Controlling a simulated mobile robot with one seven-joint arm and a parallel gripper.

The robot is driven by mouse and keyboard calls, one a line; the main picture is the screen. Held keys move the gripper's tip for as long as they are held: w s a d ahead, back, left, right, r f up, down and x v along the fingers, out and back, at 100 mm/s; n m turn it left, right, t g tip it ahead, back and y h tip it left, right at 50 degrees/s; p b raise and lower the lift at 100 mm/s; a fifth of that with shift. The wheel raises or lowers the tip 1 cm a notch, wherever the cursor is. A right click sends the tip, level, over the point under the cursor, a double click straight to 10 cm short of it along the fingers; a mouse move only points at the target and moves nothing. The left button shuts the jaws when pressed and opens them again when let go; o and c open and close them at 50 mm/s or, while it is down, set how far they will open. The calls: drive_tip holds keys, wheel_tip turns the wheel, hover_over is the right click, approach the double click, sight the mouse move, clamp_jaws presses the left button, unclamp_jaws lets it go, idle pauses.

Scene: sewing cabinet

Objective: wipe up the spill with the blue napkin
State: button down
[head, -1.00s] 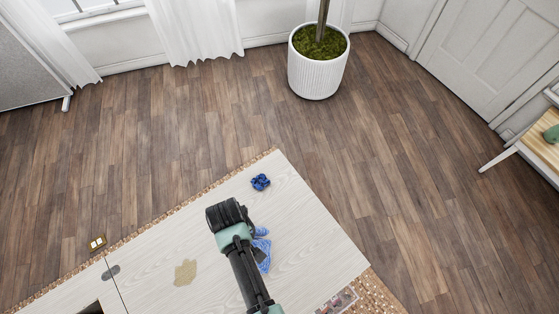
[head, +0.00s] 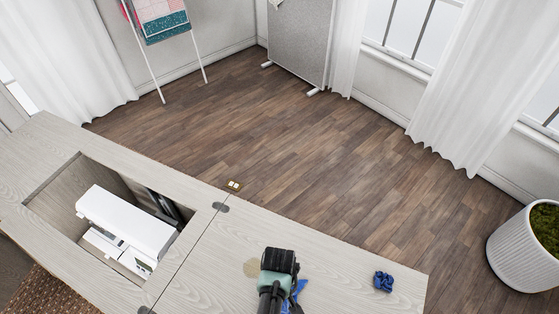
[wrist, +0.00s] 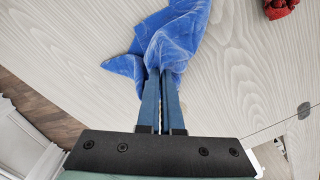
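The blue napkin (wrist: 172,40) is bunched between the tips of my gripper (wrist: 163,78) in the wrist view. The two fingers are close together with the cloth pinched at their ends, and part of it spreads over the pale wood top. In the head view the napkin (head: 298,290) shows in part, right of my dark wrist, which hides the fingertips. I cannot make out the spill in the wrist view.
A dark blue crumpled item (head: 383,281) lies to the right on the tabletop. A white sewing machine (head: 125,222) sits in the recess at left. A red object (wrist: 280,8) shows at the wrist view's top right. A potted plant (head: 525,250) stands on the floor at right.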

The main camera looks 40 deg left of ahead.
wheel_tip(320, 180, down, 3)
drive_tip(key=shift+f+b, duration=0.1)
drive_tip(key=shift+b, duration=0.9)
unclamp_jaws()
drive_tip(key=shift+f+b, duration=0.8)
drive_tip(key=shift+f, duration=0.25)
drive_tip(key=shift+s, duration=0.1)
clamp_jaws()
